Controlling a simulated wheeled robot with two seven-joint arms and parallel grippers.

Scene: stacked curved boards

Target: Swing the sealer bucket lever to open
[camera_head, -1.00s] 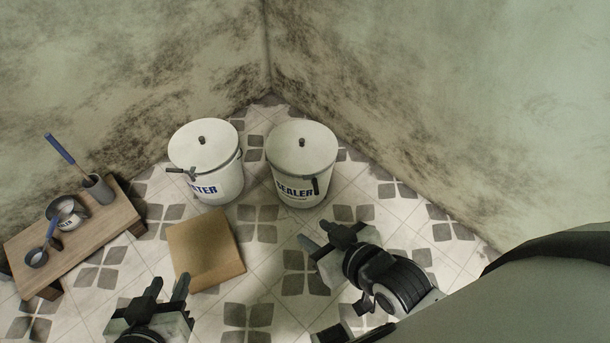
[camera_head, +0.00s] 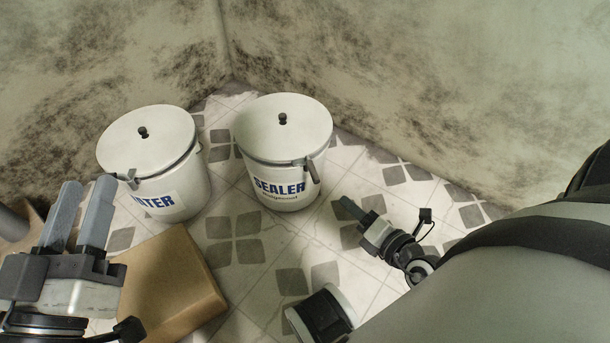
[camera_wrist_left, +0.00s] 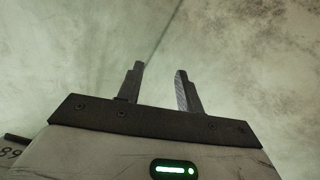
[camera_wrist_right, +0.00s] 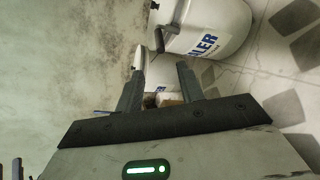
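The white sealer bucket (camera_head: 280,170), marked SEALER, stands upright on the tiled floor with its lid on. Its grey lever (camera_head: 313,172) hangs down at the rim's front right. My right gripper (camera_head: 360,208) is open and empty, low to the right of the bucket and apart from the lever. In the right wrist view, the bucket (camera_wrist_right: 228,30) and dark lever (camera_wrist_right: 159,40) lie beyond the open fingers (camera_wrist_right: 160,70). My left gripper (camera_head: 83,190) is open and empty, in front of the water bucket. The left wrist view shows its fingers (camera_wrist_left: 160,80) apart against blank wall.
The lidded water bucket (camera_head: 180,195), with its own lever (camera_head: 128,180), stands left of the sealer bucket. A brown box (camera_head: 170,285) lies on the floor in front. Stained walls (camera_head: 420,70) meet behind the buckets. Tiled floor (camera_head: 270,245) is free before the sealer bucket.

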